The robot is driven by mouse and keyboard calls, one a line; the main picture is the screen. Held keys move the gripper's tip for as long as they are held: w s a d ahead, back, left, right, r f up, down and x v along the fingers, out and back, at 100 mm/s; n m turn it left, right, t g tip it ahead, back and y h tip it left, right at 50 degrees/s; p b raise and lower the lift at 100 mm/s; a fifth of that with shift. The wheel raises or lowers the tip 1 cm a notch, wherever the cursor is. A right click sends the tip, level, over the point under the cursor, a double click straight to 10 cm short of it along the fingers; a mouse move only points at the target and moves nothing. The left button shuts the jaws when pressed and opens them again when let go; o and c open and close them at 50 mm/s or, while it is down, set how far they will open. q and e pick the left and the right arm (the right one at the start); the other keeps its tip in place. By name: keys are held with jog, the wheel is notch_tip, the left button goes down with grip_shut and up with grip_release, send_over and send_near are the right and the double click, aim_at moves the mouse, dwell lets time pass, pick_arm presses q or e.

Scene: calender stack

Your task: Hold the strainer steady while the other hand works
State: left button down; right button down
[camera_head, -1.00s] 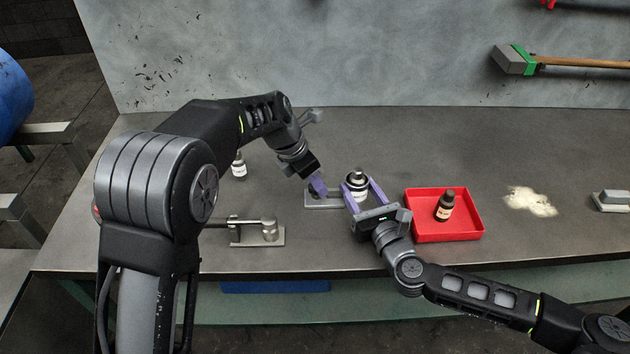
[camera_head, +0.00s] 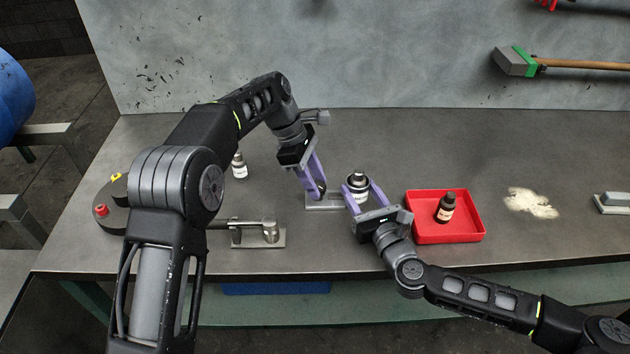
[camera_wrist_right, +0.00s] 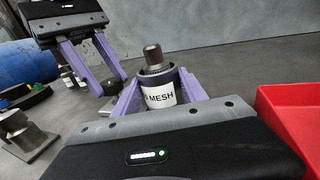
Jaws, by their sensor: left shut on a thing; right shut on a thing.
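The strainer (camera_head: 357,183) is a short dark cylinder with a white label and a metal stub on top. The label reads "MESH" in the right wrist view (camera_wrist_right: 160,93). It stands upright at the right end of a small metal plate (camera_head: 322,207). My right gripper (camera_head: 362,194) is shut on the strainer, one finger on each side. My left gripper (camera_head: 318,190) is just left of the strainer, fingers pointing down, shut on a small dark piece (camera_wrist_right: 101,91) low over the plate. Whether that piece touches the plate is unclear.
A red tray (camera_head: 468,236) with a dark bottle (camera_head: 446,207) stands close right of my right gripper. A metal fixture (camera_head: 268,234) lies at front left. A white-labelled bottle (camera_head: 239,167) stands behind it, beside my left arm. Pale powder (camera_head: 530,203) lies further right.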

pick_arm(q)
jog(key=shift+m, duration=0.3)
jog(key=c, duration=0.9)
grip_release()
jog(key=n+t, duration=0.1)
jog(key=n, duration=0.2)
jog(key=shift+s+r+n, duration=0.1)
jog(key=shift+s+n, duration=0.05)
jog(key=shift+n, duration=0.15)
jog(key=n+t, duration=0.1)
jog(key=n, duration=0.1)
jog(key=n+t, duration=0.1)
jog(key=n, duration=0.2)
jog(key=shift+s+d+y, duration=0.15)
jog(key=shift+s+y, duration=0.05)
jog(key=shift+y, duration=0.1)
jog(key=n, duration=0.2)
jog(key=n+t+y, duration=0.1)
jog(key=n, duration=0.2)
jog(key=shift+t, duration=0.3)
jog(key=n, duration=0.2)
jog(key=n+y, duration=0.1)
jog(key=n, duration=0.1)
jog(key=shift+d+t+y, duration=0.1)
jog(key=shift+t+y, duration=0.2)
jog(key=shift+t, duration=0.1)
jog(key=v, duration=1.2)
